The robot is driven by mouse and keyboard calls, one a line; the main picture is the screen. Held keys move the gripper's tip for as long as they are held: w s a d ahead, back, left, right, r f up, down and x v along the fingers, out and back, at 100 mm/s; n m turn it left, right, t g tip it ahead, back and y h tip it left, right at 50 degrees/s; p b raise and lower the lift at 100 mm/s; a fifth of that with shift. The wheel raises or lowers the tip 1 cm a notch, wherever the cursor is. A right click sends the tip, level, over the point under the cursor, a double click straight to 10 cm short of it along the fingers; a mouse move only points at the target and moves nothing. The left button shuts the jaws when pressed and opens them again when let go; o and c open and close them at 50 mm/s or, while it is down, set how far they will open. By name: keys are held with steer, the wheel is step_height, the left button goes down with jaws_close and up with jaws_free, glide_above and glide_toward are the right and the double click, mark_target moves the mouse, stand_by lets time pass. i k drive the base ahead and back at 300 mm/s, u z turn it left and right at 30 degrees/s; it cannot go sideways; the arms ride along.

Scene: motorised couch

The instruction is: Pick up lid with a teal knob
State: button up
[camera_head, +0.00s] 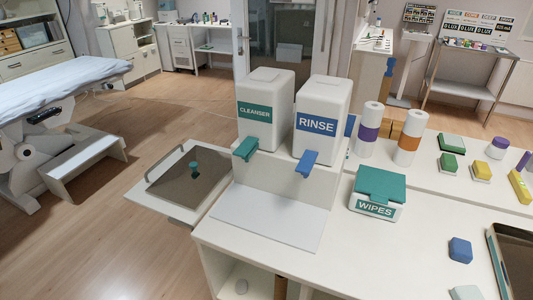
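A flat grey-brown lid (170,187) lies on a white side shelf (176,212) at the left end of the counter. A teal knob (194,166) on a short dark stem stands up near the middle of the lid. The cleanser dispenser beside it hides part of the lid's right side. My gripper is not in view, so its state does not show.
A white cleanser dispenser (265,96) with a teal lever and a rinse dispenser (320,109) with a blue lever stand right of the lid. A wipes box (378,194) and small coloured blocks sit on the counter. Open floor (100,235) lies left of the shelf.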

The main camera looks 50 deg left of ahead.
mark_target(188, 184)
steer(key=u, duration=0.05)
steer(key=k, duration=0.45)
steer(key=z, duration=2.6)
steer(key=k, duration=2.85)
steer(key=u, duration=2.9)
steer(key=i, duration=0.45)
steer(key=z, duration=0.05)
